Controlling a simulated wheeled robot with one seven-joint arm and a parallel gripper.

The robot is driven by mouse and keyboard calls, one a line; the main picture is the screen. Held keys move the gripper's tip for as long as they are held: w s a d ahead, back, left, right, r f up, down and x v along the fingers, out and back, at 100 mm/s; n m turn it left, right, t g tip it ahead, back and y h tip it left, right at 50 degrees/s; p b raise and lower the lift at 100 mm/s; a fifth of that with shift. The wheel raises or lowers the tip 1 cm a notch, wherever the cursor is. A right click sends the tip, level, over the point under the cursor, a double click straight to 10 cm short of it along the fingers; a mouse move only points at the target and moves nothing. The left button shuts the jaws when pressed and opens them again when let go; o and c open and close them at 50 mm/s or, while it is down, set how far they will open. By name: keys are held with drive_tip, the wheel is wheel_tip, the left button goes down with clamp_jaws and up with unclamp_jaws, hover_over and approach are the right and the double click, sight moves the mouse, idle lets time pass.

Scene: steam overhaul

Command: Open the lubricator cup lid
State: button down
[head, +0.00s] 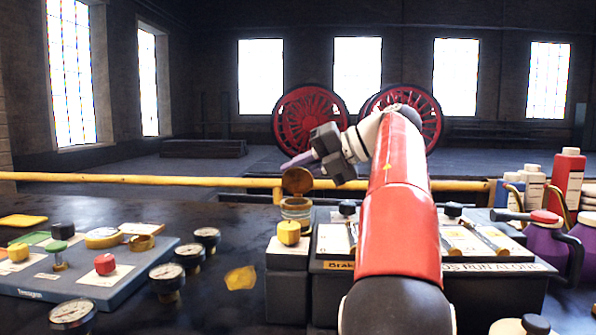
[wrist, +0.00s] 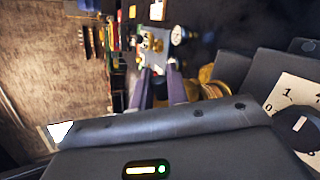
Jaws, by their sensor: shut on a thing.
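The lubricator cup (head: 296,208) is a small brass cup on a dark block, in the middle of the head view. Its round brown lid (head: 297,183) stands tilted steeply up above the cup's mouth, so the cup is uncovered. My gripper (head: 291,163) reaches in from the right, with its purple fingers at the lid's upper edge. It is shut on the lid; the exact contact is hard to see. In the wrist view the purple fingers (wrist: 158,78) point away from the camera, and brass parts (wrist: 212,88) show beside them, partly hidden by the gripper body.
A yellow knob (head: 289,232) stands just in front of the cup. A yellow rail (head: 140,179) runs behind it. Several gauges and a grey panel (head: 90,280) lie to the left. Bottles (head: 567,180) and a purple can (head: 545,247) stand at the right.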

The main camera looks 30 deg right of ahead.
idle(0.3)
drive_tip(key=c, duration=1.5)
unclamp_jaws()
drive_tip(key=shift+o, duration=0.2)
